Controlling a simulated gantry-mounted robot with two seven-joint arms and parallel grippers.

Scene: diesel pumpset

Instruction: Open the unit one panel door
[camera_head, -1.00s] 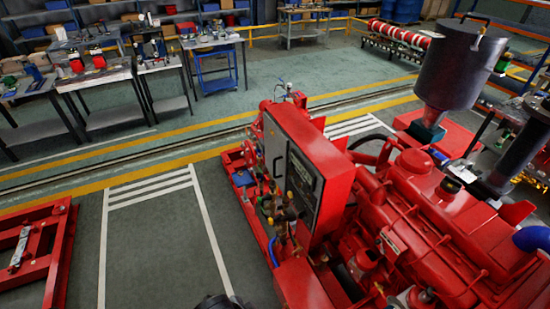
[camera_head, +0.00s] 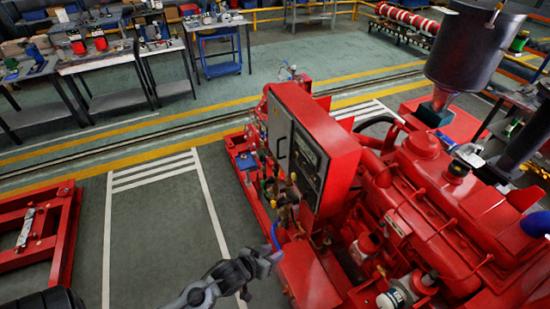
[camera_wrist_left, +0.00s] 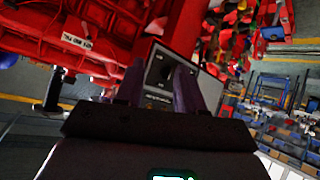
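The red control cabinet (camera_head: 337,138) stands on the near end of the red pumpset. Its left-facing side carries a light grey door section (camera_head: 279,130) and a grey panel with a dark window (camera_head: 307,158); both look shut. I cannot tell which one is unit one. My left gripper (camera_head: 268,258) is low in front of the cabinet, apart from it and below the doors. In the left wrist view, a grey panel with a dark square (camera_wrist_left: 160,70) shows beyond the fingers (camera_wrist_left: 158,92), which stand apart with nothing seen between them. My right gripper is not in view.
The red engine (camera_head: 440,205) fills the right side, with a dark cylinder (camera_head: 475,50) above it. Valves and hoses (camera_head: 285,200) stick out below the cabinet doors. A red frame (camera_head: 35,235) lies at left. The floor between is clear; workbenches (camera_head: 110,65) stand behind.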

